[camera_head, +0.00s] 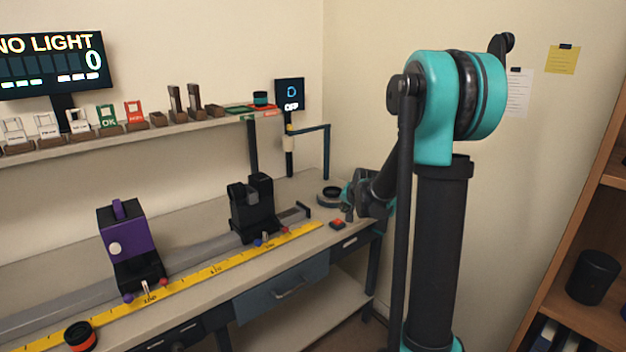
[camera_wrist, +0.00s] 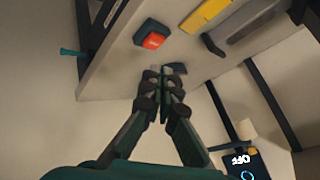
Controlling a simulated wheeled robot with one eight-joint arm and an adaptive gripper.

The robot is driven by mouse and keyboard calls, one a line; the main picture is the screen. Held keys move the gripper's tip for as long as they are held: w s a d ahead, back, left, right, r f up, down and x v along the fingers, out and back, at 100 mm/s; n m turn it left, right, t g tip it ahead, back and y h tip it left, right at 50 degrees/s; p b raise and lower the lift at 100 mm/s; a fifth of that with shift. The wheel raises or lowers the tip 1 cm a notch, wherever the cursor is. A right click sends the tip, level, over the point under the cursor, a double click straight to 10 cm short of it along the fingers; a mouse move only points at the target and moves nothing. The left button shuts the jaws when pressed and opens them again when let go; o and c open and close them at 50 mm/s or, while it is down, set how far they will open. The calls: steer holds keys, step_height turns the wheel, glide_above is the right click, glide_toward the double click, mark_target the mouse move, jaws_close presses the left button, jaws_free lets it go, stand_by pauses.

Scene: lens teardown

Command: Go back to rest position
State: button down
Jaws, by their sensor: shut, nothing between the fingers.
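My gripper (camera_wrist: 168,72) is shut and empty in the wrist view, its two dark fingers meeting near the middle. In the head view my gripper (camera_head: 348,213) is small and partly hidden by my own arm, near the right end of the bench (camera_head: 190,310). A red button on a dark base (camera_head: 337,224) lies near the bench's front right edge, close to the gripper. The red button also shows in the wrist view (camera_wrist: 153,40), just beyond the fingertips and apart from them.
A purple-and-black device (camera_head: 125,240) and a black holder (camera_head: 253,212) stand on a rail behind a yellow ruler (camera_head: 215,268). A round dark ring (camera_head: 329,197) sits at the bench's right end. A shelf (camera_head: 70,150) runs along the wall. A wooden bookcase (camera_head: 590,225) stands right.

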steer(key=s+d+f+n+g, duration=0.1)
steer(key=s+f+n+g, duration=0.1)
steer(key=s, duration=1.5)
steer(key=s+d+f+n+g+h, duration=0.1)
steer(key=s+f+n+g, duration=0.1)
steer(key=s, duration=1.6)
step_height(320, 180, down, 3)
steer(key=shift+d+r+n+h, duration=0.2)
steer(key=shift+d+n+h, duration=0.15)
steer(key=shift+n, duration=0.45)
